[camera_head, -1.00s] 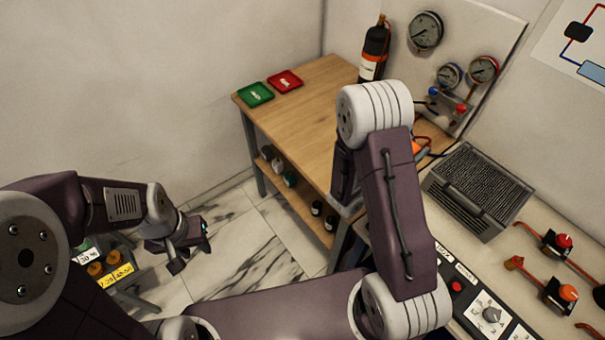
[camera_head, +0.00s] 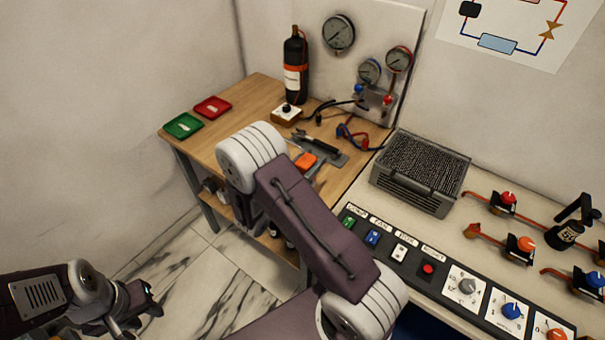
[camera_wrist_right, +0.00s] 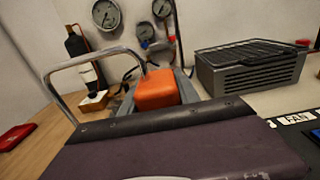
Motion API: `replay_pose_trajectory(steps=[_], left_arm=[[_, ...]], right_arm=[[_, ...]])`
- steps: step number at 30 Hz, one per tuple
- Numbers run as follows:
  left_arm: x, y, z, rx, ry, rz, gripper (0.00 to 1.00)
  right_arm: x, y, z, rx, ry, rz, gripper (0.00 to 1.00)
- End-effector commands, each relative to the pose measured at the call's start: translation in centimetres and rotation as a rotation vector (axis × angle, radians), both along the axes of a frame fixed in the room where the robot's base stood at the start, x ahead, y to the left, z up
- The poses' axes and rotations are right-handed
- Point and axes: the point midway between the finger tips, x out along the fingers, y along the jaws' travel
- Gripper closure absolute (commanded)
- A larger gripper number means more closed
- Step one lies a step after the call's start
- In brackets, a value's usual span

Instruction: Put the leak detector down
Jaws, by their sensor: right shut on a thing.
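The leak detector (camera_wrist_right: 157,90), an orange body with a curved metal tube, is held upright in my right gripper (camera_wrist_right: 156,99) in the right wrist view. In the head view the orange part of the leak detector (camera_head: 306,162) shows just past my right arm, over the wooden bench.
The wooden bench (camera_head: 262,92) carries a green tray (camera_head: 183,125), a red tray (camera_head: 212,107), a black bottle (camera_head: 296,70), a small box with a black knob (camera_head: 287,113) and a black-handled tool (camera_head: 318,143). A grey grille unit (camera_head: 420,172) and control panel stand right.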

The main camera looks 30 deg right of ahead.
Motion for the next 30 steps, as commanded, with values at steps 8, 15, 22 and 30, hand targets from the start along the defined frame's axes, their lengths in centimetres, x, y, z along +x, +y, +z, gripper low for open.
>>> replay_pose_trajectory(steps=[8,15,22,30], left_arm=[[0.0,0.0,0.0,0.000,0.000,0.000,0.66],[0.0,0.0,-0.1,0.000,0.000,0.000,0.66],[0.0,0.0,-0.1,0.000,0.000,0.000,0.66],[0.0,0.0,-0.4,0.000,0.000,0.000,0.66]], right_arm=[[1.2,1.6,-1.2,-0.001,0.000,-0.001,1.00],[1.2,1.6,-4.9,-0.002,0.002,-0.001,1.00],[1.2,1.5,-5.2,-0.001,-0.001,-0.001,1.00],[1.2,1.5,-5.5,0.000,0.000,-0.001,0.40]])
